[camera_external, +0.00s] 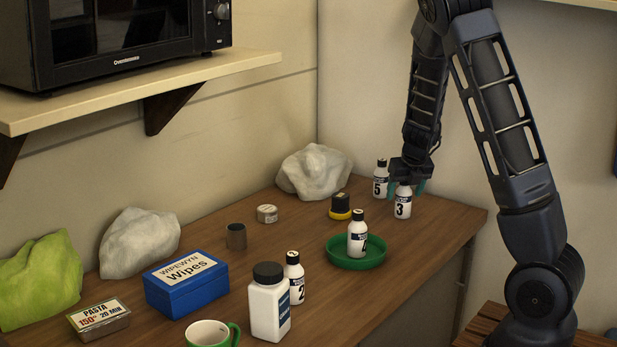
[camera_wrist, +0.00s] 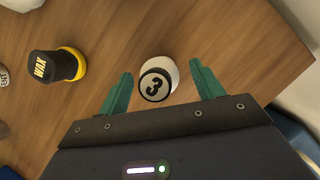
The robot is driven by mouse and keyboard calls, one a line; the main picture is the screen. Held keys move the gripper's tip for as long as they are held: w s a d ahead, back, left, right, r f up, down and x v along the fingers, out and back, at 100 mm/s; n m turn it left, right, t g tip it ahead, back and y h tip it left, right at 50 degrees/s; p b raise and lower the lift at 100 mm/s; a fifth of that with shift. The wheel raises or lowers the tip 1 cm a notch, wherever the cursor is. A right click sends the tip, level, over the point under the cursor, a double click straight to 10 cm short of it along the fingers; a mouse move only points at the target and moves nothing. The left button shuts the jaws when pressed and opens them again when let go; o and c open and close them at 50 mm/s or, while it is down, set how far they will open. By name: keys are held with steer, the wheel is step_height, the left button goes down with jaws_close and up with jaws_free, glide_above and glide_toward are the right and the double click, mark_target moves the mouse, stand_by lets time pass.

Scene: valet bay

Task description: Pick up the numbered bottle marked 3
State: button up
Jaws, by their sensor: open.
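The bottle marked 3 (camera_external: 403,204) is white with a black label and stands upright near the right end of the wooden table. In the wrist view its dark cap with a 3 (camera_wrist: 154,86) shows from above, between the finger tips. My gripper (camera_external: 408,187) is open, with its green fingers around the top of the bottle. In the wrist view my gripper (camera_wrist: 160,85) has one finger on each side of the bottle, with gaps between.
Bottle 5 (camera_external: 381,180) stands close behind bottle 3. A green dish (camera_external: 343,263) holds another numbered bottle (camera_external: 358,236). A black and yellow wax tin (camera_external: 340,207) is to the left; it shows in the wrist view (camera_wrist: 62,66). Bottle 2 (camera_external: 295,278) stands farther forward.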

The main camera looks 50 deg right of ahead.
steer(key=shift+x, duration=0.75)
steer(key=c, duration=1.2)
steer(key=shift+o, duration=0.2)
steer(key=shift+w+r, duration=0.1)
